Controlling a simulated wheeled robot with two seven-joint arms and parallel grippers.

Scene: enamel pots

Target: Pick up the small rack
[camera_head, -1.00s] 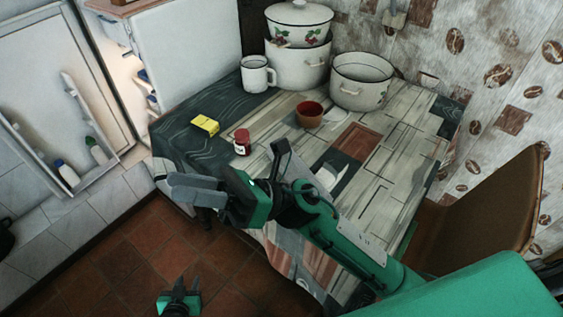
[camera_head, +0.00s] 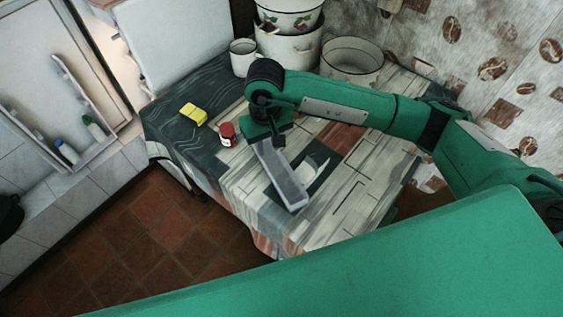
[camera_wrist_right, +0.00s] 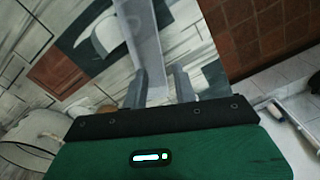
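The small rack is a long, narrow grey piece (camera_head: 281,176) lying on the patterned tablecloth near the table's front edge. In the right wrist view it shows as a pale grey strip (camera_wrist_right: 138,32) running up from the fingers. My right gripper (camera_head: 262,137) is over its far end in the head view. In the wrist view the two grey fingers (camera_wrist_right: 161,76) stand apart, with the rack's near end between or just below them. I cannot tell whether they touch it. My left gripper is not in view.
A red-lidded jar (camera_head: 227,135) and a yellow packet (camera_head: 193,114) stand left of my right gripper. A white mug (camera_head: 242,57), stacked pots (camera_head: 288,50) and an open pot (camera_head: 350,59) are at the back. The table's front right is clear.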

